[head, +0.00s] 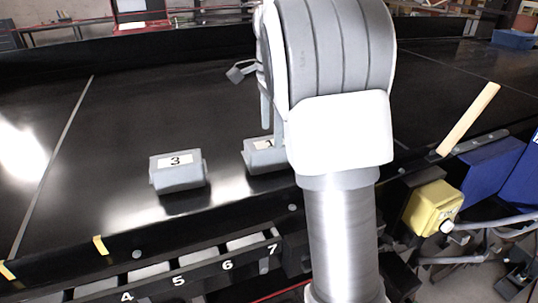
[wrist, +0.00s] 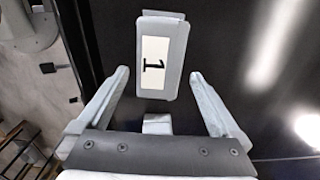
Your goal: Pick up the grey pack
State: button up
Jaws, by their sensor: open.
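A grey pack with a white label marked 1 (wrist: 172,85) lies on the black belt. In the wrist view it sits ahead of and partly between the two fingertips, with a finger on each side. In the head view this pack (head: 258,160) is partly hidden behind my arm. My gripper (wrist: 159,76) is open, its fingers apart and nothing clamped between them. In the head view one finger shows just above the pack, and the rest of the gripper is hidden by my arm. A second grey pack, labelled 3 (head: 178,171), lies to the left on the belt.
A rail with numbered slots (head: 205,262) runs along the belt's front edge. A yellow box with a button (head: 432,207) and a wooden stick (head: 468,119) are at the right. A small grey piece (head: 240,72) shows left of my arm. The belt's left part is clear.

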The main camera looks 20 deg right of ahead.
aim_at(269, 141)
jog(key=shift+a+f, duration=0.15)
jog(key=shift+f, duration=1.6)
jog(key=shift+a+f, duration=0.15)
jog(key=shift+f, duration=1.6)
jog(key=shift+r, duration=0.1)
grip_shut()
jog(key=shift+r, duration=0.1)
jog(key=shift+r, duration=0.55)
notch_tip(269, 141, up, 3)
jog(key=d+r, duration=0.6)
jog(key=d, duration=0.5)
jog(key=shift+w+d+r+p, duration=0.35)
jog(key=shift+w+p, duration=0.05)
jog(key=shift+w, duration=0.05)
jog(key=shift+s, duration=0.15)
